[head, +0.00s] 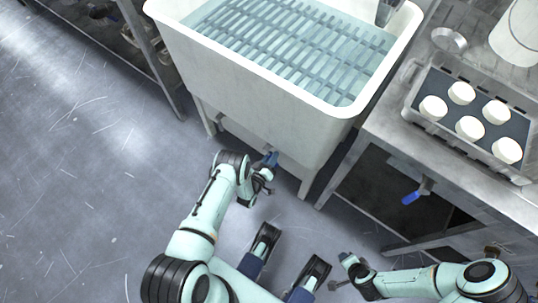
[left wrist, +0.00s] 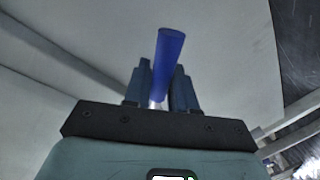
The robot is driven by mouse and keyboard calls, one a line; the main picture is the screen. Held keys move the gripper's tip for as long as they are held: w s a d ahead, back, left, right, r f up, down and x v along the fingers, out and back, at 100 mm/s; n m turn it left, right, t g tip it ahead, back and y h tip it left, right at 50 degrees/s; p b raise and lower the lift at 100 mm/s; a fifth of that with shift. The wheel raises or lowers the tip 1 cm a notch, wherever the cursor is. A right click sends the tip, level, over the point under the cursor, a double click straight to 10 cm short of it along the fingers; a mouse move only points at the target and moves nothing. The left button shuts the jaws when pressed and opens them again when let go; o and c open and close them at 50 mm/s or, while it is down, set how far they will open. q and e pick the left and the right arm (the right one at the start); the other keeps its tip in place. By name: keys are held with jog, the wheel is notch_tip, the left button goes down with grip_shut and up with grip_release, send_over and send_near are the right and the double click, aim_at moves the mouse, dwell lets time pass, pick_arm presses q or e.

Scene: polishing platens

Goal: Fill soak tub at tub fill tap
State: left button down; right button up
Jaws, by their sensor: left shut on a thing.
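The soak tub (head: 258,72), a white basin on legs, stands at top centre in the head view. Pale blue water (head: 355,45) covers slatted bars inside it. A metal spout (head: 386,12) shows at the tub's back right rim; I cannot tell if water runs from it. My left gripper (head: 266,168) is at the lower front of the tub. It is shut on a blue lever handle (left wrist: 168,55), which stands between its fingers (left wrist: 162,75) in the left wrist view. My right gripper (head: 345,264) is low at the right, clear of the tub; its jaws are unclear.
A steel bench (head: 400,148) at right carries a tray (head: 455,140) with several white round pieces, and a white bucket (head: 518,35). Another blue lever (head: 413,196) sits below its front edge. A shelf frame (head: 150,50) stands left. The floor (head: 80,190) at left is clear.

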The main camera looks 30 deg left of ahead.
pick_arm(q)
jog(key=shift+s+d+r+n, duration=0.1)
jog(key=shift+d+n, duration=0.05)
jog(key=shift+n, duration=0.25)
jog(key=shift+d+r+n+g+h+p, duration=0.15)
jog(key=shift+d+r+n+h, duration=0.15)
jog(key=shift+n, duration=0.4)
jog(key=shift+d+r+n+g+h+p, duration=0.2)
jog(key=shift+n+h, duration=0.1)
jog(key=shift+n, duration=0.4)
pick_arm(e)
jog(key=shift+s+a+r, duration=0.25)
jog(key=shift+r, duration=0.25)
pick_arm(q)
jog(key=c, duration=1.1)
grip_release()
